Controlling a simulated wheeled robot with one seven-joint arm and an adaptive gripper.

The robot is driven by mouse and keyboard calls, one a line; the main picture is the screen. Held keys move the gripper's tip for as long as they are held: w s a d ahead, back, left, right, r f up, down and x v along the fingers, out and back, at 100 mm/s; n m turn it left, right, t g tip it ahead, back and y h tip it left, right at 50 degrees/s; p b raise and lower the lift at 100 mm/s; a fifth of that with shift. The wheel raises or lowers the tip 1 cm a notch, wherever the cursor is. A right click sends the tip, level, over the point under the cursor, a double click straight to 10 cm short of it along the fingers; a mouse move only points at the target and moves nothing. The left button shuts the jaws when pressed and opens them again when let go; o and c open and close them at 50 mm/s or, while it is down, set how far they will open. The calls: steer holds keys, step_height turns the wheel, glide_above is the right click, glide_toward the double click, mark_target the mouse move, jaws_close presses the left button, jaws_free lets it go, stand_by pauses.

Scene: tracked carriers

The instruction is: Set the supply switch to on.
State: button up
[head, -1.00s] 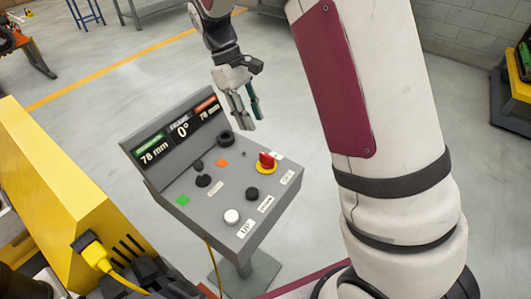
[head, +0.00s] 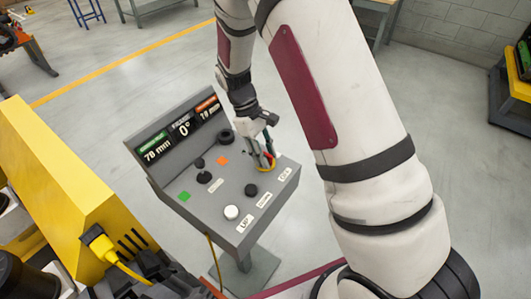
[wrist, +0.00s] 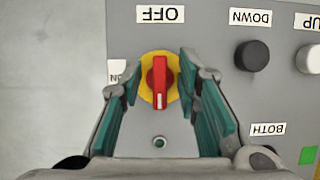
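The supply switch (wrist: 159,82) is a red rotary handle on a yellow round plate, set in a grey control panel (head: 215,220). In the wrist view the handle stands upright in the picture, with a white mark at its lower end. An upside-down OFF label (wrist: 160,14) is above it. Another label (wrist: 117,70) at its left is partly hidden by a finger. A small dark green lamp (wrist: 159,142) is below it. My gripper (wrist: 160,76) is open, with one green-padded finger on each side of the handle. In the head view my gripper (head: 266,158) mostly covers the switch.
A black DOWN button (wrist: 252,55) and a white UP button (wrist: 310,59) are to the right in the wrist view. The panel's display (head: 180,131) rises at its back. A yellow machine (head: 65,190) stands left of the panel.

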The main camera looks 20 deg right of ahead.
jaws_close()
steer(key=shift+m, duration=0.4)
steer(key=m+y+b, duration=0.1)
steer(key=m, duration=0.1)
steer(key=shift+w+m+g, duration=0.1)
steer(key=shift+m+g, duration=0.2)
steer(key=shift+m, duration=0.1)
steer(key=m+y, duration=0.1)
steer(key=m, duration=0.2)
steer(key=shift+y+b, duration=0.3)
steer(key=m+y, duration=0.1)
steer(key=m, duration=0.2)
steer(key=m+y, duration=0.1)
steer(key=m, duration=0.4)
steer(key=m+t+y, duration=0.1)
steer(key=m, duration=0.2)
steer(key=shift+t, duration=0.3)
